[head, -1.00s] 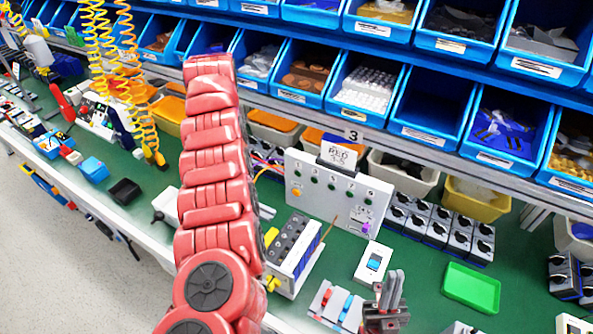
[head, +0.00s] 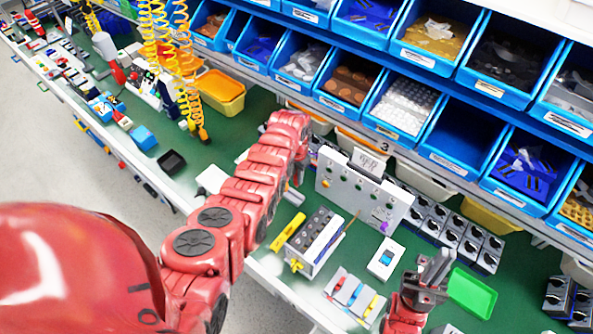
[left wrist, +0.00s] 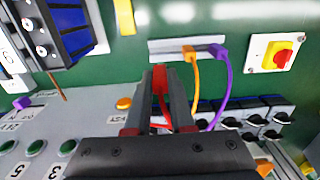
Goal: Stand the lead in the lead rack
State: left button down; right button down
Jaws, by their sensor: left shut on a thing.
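My left gripper (left wrist: 160,108) is shut on the red lead's plug (left wrist: 160,80), with its red cable running down between the fingers in the left wrist view. The grey lead rack (left wrist: 165,47) lies just beyond the fingertips, on the green surface. An orange lead (left wrist: 190,55) and a purple lead (left wrist: 217,52) stand in its right part. The red plug appears short of the rack; its exact gap cannot be judged. In the head view my left arm hides the held lead and rack. My right gripper (head: 436,264) is at the lower right, its opening unclear.
The grey button panel (head: 345,183) stands beside my left arm. A grey module (head: 318,240), yellow bar (head: 288,232) and green tray (head: 472,294) are on the bench. A red-yellow rotary switch (left wrist: 278,54) is right of the rack. Blue bins (head: 465,140) line the back.

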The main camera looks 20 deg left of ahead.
pick_arm(q)
jog(key=shift+f, duration=0.1)
dwell(0.3)
notch_tip(320, 180, down, 6)
jog(key=b, duration=0.5)
jog(key=shift+s+f+b, duration=0.1)
jog(key=shift+f+b, duration=0.1)
jog(key=shift+b, duration=0.35)
dwell(0.7)
jog(key=shift+f+b, duration=0.9)
jog(key=shift+f, duration=0.1)
jog(key=c, duration=0.7)
grip_release()
jog(key=shift+r, duration=0.15)
